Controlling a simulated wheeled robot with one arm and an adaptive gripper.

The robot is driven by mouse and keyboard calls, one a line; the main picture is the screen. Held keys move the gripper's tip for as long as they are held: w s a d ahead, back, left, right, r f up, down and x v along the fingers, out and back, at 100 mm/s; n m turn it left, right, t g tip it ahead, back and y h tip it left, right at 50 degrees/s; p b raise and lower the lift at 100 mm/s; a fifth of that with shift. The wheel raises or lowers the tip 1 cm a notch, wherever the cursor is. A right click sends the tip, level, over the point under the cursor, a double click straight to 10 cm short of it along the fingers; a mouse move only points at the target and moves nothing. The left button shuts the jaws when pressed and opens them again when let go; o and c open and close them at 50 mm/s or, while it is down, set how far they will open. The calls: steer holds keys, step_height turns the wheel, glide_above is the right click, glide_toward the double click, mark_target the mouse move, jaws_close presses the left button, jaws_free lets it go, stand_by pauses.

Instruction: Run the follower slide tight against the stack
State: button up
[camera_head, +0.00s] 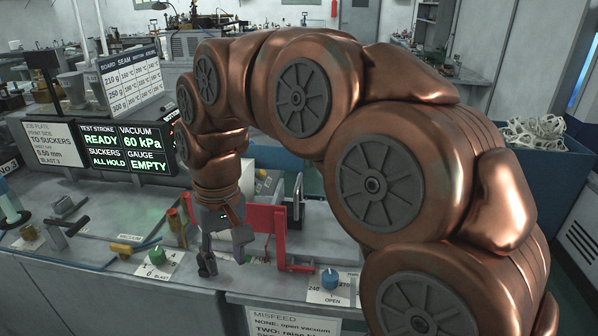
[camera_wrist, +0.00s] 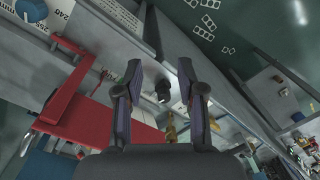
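My gripper (camera_head: 224,262) points down over the grey machine bench, just left of a red upright plate. Its two fingers are apart, with nothing visible held between them in the wrist view (camera_wrist: 160,68). The red plate (camera_head: 266,219) has a red arm reaching toward the bench front; this red part lies left of the fingers in the wrist view (camera_wrist: 88,123). A small black knob (camera_wrist: 162,91) shows beyond and between the fingers. I cannot tell for certain which part is the follower slide. I cannot make out the stack; my arm and gripper hide part of the bench.
A blue dial (camera_head: 330,279) sits at the bench front, right of my gripper. A green knob (camera_head: 157,256) marked BLAST is to its left. A display (camera_head: 126,147) reads READY, 60 kPa, ALL HOLD and EMPTY. A blue bin (camera_head: 548,165) with pale pieces stands at right.

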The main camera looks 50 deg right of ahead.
steer(key=w+d+r+m, duration=0.2)
steer(key=w+d+r, duration=0.35)
steer(key=d, duration=0.25)
steer(key=m+t+p, duration=0.2)
steer(key=m, duration=0.5)
glide_toward(298, 179)
steer(key=shift+w+a+f+p, duration=0.1)
steer(key=shift+w+f+p, duration=0.15)
steer(key=shift+f, duration=1.15)
steer(key=shift+w+a+f+p, duration=0.1)
steer(key=shift+f+p, duration=0.25)
steer(key=shift+f, duration=1)
steer(key=shift+w+a+f+p, duration=0.1)
steer(key=shift+w+f+p, duration=0.15)
steer(key=shift+f, duration=1.15)
jaws_close()
